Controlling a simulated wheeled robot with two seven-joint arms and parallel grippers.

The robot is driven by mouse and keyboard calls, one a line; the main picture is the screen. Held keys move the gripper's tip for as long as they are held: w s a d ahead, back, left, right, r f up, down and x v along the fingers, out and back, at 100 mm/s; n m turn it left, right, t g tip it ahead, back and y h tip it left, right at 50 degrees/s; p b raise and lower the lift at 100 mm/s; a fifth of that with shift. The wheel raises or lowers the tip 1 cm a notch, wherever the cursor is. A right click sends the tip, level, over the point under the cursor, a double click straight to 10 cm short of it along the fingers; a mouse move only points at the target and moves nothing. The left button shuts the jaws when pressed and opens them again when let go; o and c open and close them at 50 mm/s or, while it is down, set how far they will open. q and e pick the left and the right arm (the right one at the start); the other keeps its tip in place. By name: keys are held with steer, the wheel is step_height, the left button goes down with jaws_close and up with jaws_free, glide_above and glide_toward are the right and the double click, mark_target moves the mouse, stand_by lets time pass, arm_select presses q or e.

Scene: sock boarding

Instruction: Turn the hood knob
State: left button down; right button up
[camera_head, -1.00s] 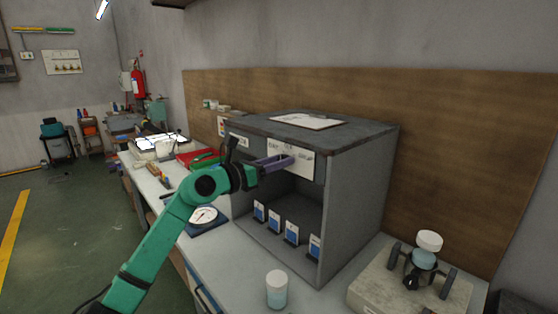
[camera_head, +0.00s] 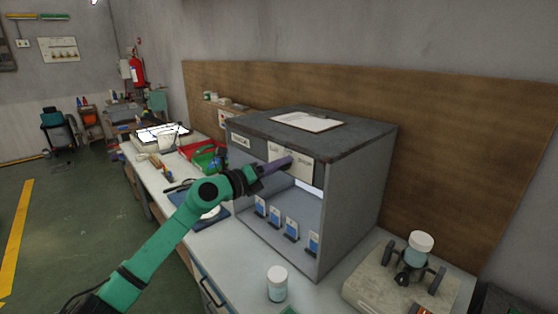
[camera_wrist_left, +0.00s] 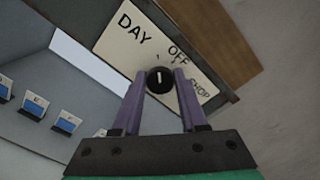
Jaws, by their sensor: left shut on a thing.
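The hood (camera_head: 365,185) is a grey open-fronted cabinet on the bench. Its white label panel (camera_wrist_left: 125,42) reads DAY, OFF and SHOP in the left wrist view. The round black knob (camera_wrist_left: 160,79) with a white mark sits on that panel. My left gripper (camera_wrist_left: 160,90) has its purple fingers on both sides of the knob and is shut on it. In the head view my left gripper (camera_head: 284,163) reaches the hood's upper front and hides the knob. My right gripper is not in view.
Several blue-and-white cards (camera_head: 291,229) stand inside the hood, which is lit. A lidded jar (camera_head: 277,284) stands on the bench in front. Another jar (camera_head: 417,250) sits on a stand at the right. A clipboard (camera_head: 307,121) lies on the hood's top.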

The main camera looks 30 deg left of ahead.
arm_select(q)
steer(key=shift+n, duration=0.3)
steer(key=shift+c, duration=2.4)
jaws_free()
steer(key=b+v, duration=0.5)
steer(key=v, duration=0.9)
steer(key=shift+s+a, duration=0.2)
steer(key=shift+s, duration=0.1)
